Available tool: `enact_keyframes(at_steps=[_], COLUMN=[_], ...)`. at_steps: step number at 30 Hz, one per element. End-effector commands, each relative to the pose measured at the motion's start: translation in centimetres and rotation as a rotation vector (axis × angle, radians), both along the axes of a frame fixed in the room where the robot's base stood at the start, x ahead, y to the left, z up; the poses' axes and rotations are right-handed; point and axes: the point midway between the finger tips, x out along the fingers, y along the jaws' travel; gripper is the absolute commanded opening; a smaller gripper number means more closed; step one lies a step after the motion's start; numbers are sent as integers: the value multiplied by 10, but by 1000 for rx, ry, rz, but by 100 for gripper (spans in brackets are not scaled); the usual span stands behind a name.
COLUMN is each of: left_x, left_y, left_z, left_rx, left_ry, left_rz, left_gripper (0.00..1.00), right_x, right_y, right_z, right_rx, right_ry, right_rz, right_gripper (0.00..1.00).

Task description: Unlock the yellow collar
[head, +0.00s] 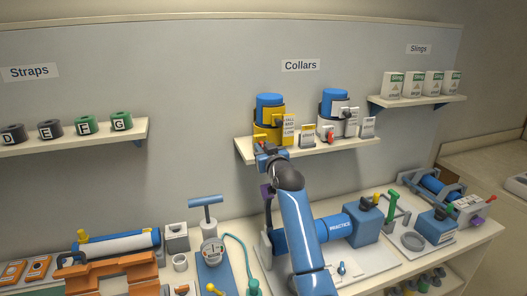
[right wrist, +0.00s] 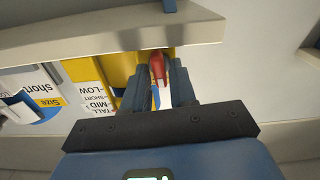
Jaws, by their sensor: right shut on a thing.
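The yellow collar (head: 263,130) stands on the wall shelf under the "Collars" sign, around a blue cylinder (head: 269,101). My right gripper (head: 266,151) reaches up to its lower front left, at the shelf's front edge. In the right wrist view the two fingers (right wrist: 160,78) are shut on a small red tab (right wrist: 157,68) at the yellow collar (right wrist: 118,68). The fingers hide part of the tab, and its exact position is hard to tell. My left gripper is not in view.
A white collar (head: 331,122) with a red tab (head: 328,137) stands to the right on the same shelf (head: 345,148). Small cards (head: 307,134) stand between the collars. Below, the bench holds a T-handled pump (head: 205,202) and a blue "PRACTICE" cylinder (head: 337,227), close to my right arm.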

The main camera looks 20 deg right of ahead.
Motion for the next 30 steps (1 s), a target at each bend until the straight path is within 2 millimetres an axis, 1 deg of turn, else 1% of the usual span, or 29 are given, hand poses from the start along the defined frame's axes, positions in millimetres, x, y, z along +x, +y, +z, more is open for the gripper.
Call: enact_keyframes(at_steps=[1,5,12,30], left_x=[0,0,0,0], left_y=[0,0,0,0], left_z=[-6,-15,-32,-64], left_rx=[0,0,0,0], left_ry=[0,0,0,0], left_rz=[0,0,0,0], left_gripper=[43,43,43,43], right_x=[0,0,0,0], right_y=[0,1,1,3], right_z=[-3,-3,-4,-5], right_rx=[-27,-120,-339,-907], right_ry=[-1,-5,-12,-31], right_rz=[0,0,0,-1], right_gripper=[0,0,0,0])
